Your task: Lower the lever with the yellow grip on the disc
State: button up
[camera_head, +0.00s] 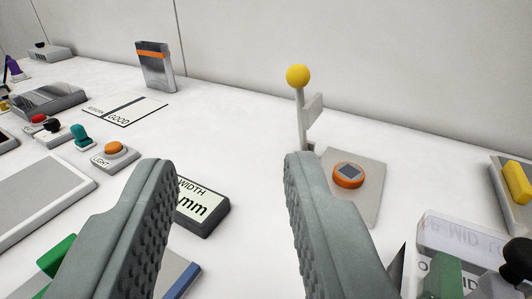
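The lever (301,115) stands upright on the far side of the table, right of centre. Its yellow ball grip (298,75) is at the top, and a small pale plate juts from its right side. At its foot lies a grey plate (368,211) bearing an orange disc (348,176) with a dark square on top. My gripper (225,178) is open and empty, its two ribbed grey fingers wide apart. It is nearer the camera than the lever. The right finger's tip overlaps the lever's foot in the picture and hides part of it; contact cannot be told.
A display box (203,207) reading "WIDTH" and "mm" shows between the fingers. An orange button box (115,155) is at left. A clear labelled box (455,238) and a yellow-handled item (518,182) are at right. A wall (400,60) closes the back.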

aim_at(298, 76)
jog(key=k+j+z, duration=0.15)
jog(key=j+z, duration=0.15)
jog(key=j, duration=0.25)
jog(key=k+j+z, duration=0.25)
jog(key=j, duration=0.25)
jog(key=k+j+z, duration=0.3)
jog(key=j, duration=0.15)
jog(key=k+j+z, duration=0.25)
jog(key=j, duration=0.2)
jog(key=i+j, duration=0.25)
jog(key=i, duration=0.05)
